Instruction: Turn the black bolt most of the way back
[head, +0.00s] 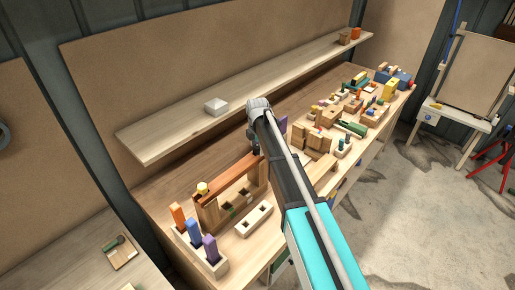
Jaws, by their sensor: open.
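My gripper (255,149) points down at the far end of a reddish-brown beam (227,180). My arm hides part of the area behind it, and the fingers are small and dark. The beam rests on upright wooden blocks on the bench. I cannot make out the black bolt for certain; dark parts under my wrist blend together there, and I cannot tell whether the fingers touch anything.
Blocks with orange, blue and purple pegs (210,248) stand at the near end of the bench. A pale block with holes (254,220) lies beside the beam. Many wooden pieces crowd the bench's far end.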

